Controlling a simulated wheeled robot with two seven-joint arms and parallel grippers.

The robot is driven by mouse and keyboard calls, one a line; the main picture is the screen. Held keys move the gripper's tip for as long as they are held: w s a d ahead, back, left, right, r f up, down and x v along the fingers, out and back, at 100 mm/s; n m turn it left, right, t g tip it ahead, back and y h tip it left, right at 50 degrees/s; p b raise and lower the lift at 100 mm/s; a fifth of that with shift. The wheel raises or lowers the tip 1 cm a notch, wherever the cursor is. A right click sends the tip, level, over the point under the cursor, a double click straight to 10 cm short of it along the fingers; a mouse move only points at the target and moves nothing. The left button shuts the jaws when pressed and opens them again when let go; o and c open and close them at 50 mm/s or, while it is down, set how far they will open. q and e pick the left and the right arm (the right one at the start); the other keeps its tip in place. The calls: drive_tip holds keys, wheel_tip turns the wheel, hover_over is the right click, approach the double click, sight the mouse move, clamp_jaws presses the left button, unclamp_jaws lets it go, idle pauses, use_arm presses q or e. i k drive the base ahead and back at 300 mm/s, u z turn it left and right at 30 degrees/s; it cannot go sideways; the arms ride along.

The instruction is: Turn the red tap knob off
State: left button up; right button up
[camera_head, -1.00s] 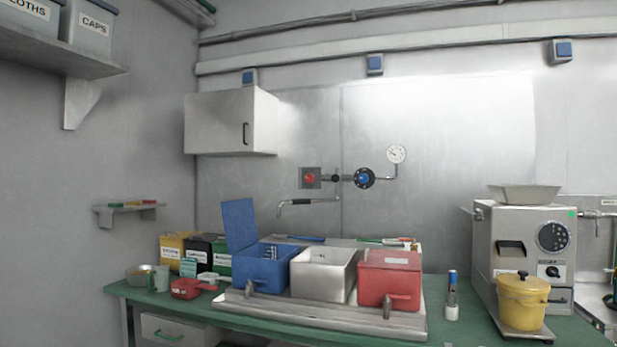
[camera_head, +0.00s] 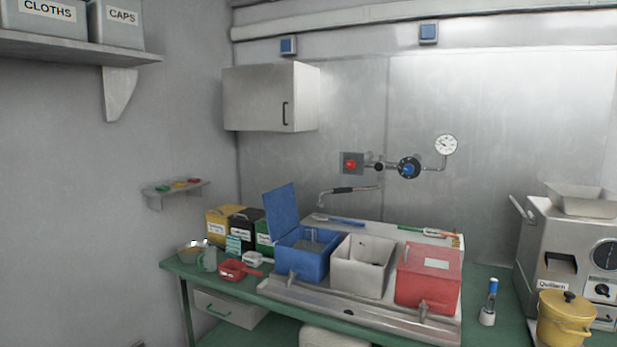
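The red tap knob (camera_head: 351,164) sits on a square grey plate on the metal wall panel, above the counter. A pipe runs right from it to a dark fitting and a blue knob (camera_head: 408,168) on a round dark flange. A spout (camera_head: 348,190) with a dark sleeve sticks out below the red knob. The red knob is too small to tell which way it is turned. Neither of my grippers is in view.
The green counter (camera_head: 215,285) holds a blue open-lidded box (camera_head: 302,262), a white bin (camera_head: 361,266) and a red box (camera_head: 428,278) below the tap. A wall cabinet (camera_head: 270,97) hangs upper left. A grinder machine (camera_head: 572,255) and yellow pot (camera_head: 565,318) stand right.

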sight(352, 164)
drive_tip(key=u, duration=0.85)
drive_tip(key=i, duration=3)
drive_tip(key=z, duration=1.2)
